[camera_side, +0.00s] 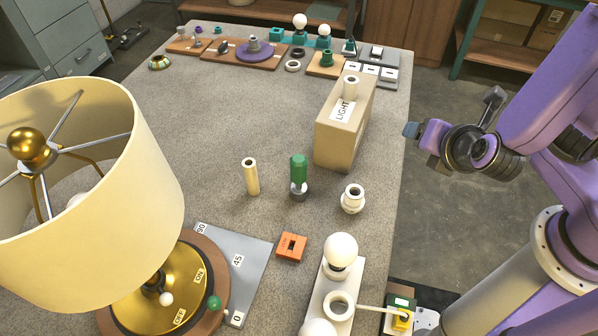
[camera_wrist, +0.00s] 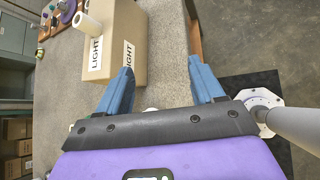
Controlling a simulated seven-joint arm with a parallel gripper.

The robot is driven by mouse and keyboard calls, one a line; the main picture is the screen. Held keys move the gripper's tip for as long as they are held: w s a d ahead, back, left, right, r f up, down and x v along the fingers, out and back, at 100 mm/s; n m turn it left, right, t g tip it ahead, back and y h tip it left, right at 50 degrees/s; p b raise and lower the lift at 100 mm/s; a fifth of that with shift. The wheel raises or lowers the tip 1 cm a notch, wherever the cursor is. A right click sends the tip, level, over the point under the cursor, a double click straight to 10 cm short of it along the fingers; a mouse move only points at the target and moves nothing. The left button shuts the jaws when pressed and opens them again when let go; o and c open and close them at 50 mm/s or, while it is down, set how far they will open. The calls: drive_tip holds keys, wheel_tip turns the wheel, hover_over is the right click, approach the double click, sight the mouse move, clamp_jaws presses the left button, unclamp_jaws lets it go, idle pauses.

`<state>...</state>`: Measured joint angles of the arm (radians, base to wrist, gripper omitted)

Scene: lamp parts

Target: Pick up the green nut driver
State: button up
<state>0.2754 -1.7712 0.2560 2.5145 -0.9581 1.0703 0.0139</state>
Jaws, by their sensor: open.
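The green nut driver (camera_side: 299,171) stands upright on the grey table in the side view, its green handle up and a dark metal end in a small dark base. It stands between a cream tube and a white socket. My gripper (camera_side: 411,131) is at the right in the side view, beyond the table's right edge and higher than the driver, apart from it. In the wrist view my gripper (camera_wrist: 163,90) shows two blue fingers spread wide with nothing between them. I cannot make out the driver in the wrist view.
A tan box (camera_side: 335,140) marked LIGHT stands behind the driver, towards my gripper; it also shows in the wrist view (camera_wrist: 128,28). A cream tube (camera_side: 251,177), a white socket (camera_side: 352,199) and an orange block (camera_side: 291,247) are nearby. A large lamp (camera_side: 100,190) fills the left.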

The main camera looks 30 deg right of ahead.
drive_tip(key=a+f+n+t+y, duration=0.1)
drive_tip(key=a+n+t+y, duration=0.2)
drive_tip(key=a+n, duration=0.4)
drive_tip(key=n+t+y, duration=0.1)
drive_tip(key=n+y, duration=0.4)
drive_tip(key=n, duration=0.1)
approach(293, 162)
drive_tip(key=w+f, duration=0.1)
drive_tip(key=w, duration=0.1)
drive_tip(key=w+f, duration=0.3)
drive_tip(key=shift+w+a+f, duration=0.25)
drive_tip(key=shift+w+f, duration=0.05)
drive_tip(key=shift+w, duration=0.1)
drive_tip(key=shift+r+x, duration=0.2)
drive_tip(key=shift+x, duration=2.35)
drive_tip(key=shift+w+d, duration=0.1)
drive_tip(key=shift+d, duration=0.05)
drive_tip(key=c, duration=1.1)
